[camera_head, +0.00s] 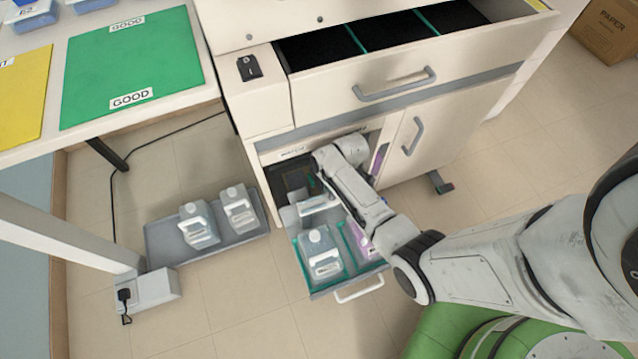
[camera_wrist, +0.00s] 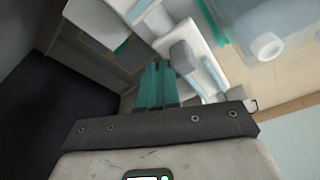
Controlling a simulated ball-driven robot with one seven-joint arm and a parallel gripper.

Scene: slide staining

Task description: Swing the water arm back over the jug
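The white water jug (camera_head: 323,255) stands in the left teal-lined bay of the pulled-out lower drawer (camera_head: 318,292). In the wrist view, a translucent jug (camera_wrist: 285,20) with a round pale cap shows at the top right. A pale arm with a grey block end (camera_wrist: 183,58), seemingly the water arm, is beside my fingers; a pale piece over the drawer's back (camera_head: 316,204) may be part of it. My gripper (camera_wrist: 157,68) has its two teal fingers together, nothing visible between them, close beside the grey block. Whether they touch is unclear. In the head view, my wrist hides the fingertips.
A purple jug (camera_head: 360,238) stands in the drawer's right bay, partly behind my arm. The dark cabinet opening (camera_head: 285,178) lies behind the drawer. A grey floor tray (camera_head: 215,246) with two jugs is at the left. A cabinet door (camera_head: 432,128) is at the right.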

